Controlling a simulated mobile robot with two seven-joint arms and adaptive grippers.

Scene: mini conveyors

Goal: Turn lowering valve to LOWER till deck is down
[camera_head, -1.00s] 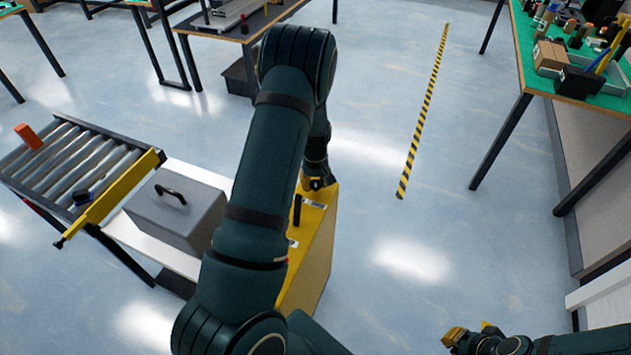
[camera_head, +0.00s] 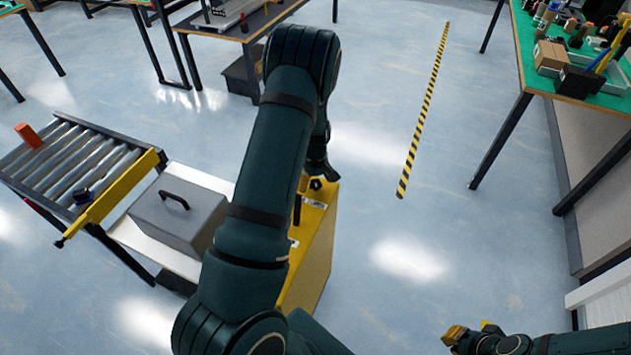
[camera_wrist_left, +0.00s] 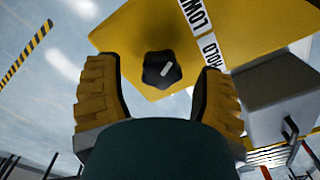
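The lowering valve is a black lobed knob (camera_wrist_left: 157,72) with a white pointer line on the yellow cabinet (camera_wrist_left: 125,38). The pointer slants up-right, toward the LOWER label (camera_wrist_left: 194,14); the HOLD label (camera_wrist_left: 211,50) is beside it. My left gripper (camera_wrist_left: 156,68) is open, its yellow fingers on either side of the knob, apart from it. In the head view the knob (camera_head: 316,184) shows below my left wrist; that gripper's fingers are mostly hidden by my arm. The white deck (camera_head: 150,240) carries a grey box with a handle (camera_head: 178,212). My right gripper (camera_head: 470,332) is open and empty.
A roller conveyor (camera_head: 70,160) with a yellow bar (camera_head: 110,198) stands left of the deck, an orange block (camera_head: 28,136) on it. A green-topped bench (camera_head: 525,50) is at right. Floor right of the yellow cabinet is clear, with a striped line (camera_head: 424,110).

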